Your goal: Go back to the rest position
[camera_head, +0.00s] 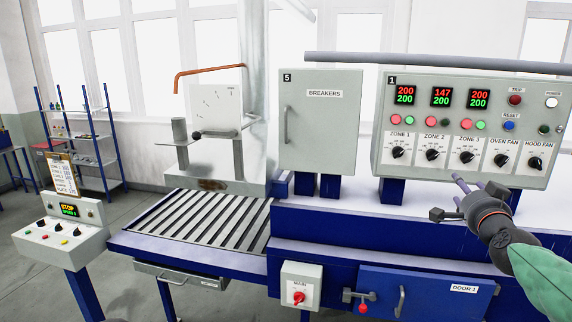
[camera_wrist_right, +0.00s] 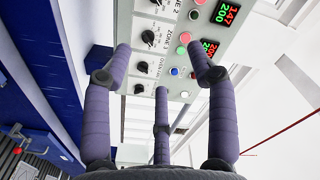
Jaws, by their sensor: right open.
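My right gripper (camera_head: 460,194) reaches in from the right edge of the head view, in front of and below the zone control panel (camera_head: 466,116). Its purple fingers are spread and empty. In the right wrist view the gripper (camera_wrist_right: 160,62) shows its fingers apart with nothing between them, and the control panel (camera_wrist_right: 181,30) lies beyond the fingertips. The gripper appears apart from the panel. The panel has red and green displays reading 200, 147 and 200 above 200s, with buttons and black knobs. My left gripper is not in view.
The grey breakers box (camera_head: 320,140) stands left of the panel. Below are a blue door (camera_head: 425,299) and a main switch box (camera_head: 302,287). A slatted roller table (camera_head: 205,228) and a stop/speed control stand (camera_head: 62,233) are at left. A horizontal pipe (camera_head: 430,60) runs above the panel.

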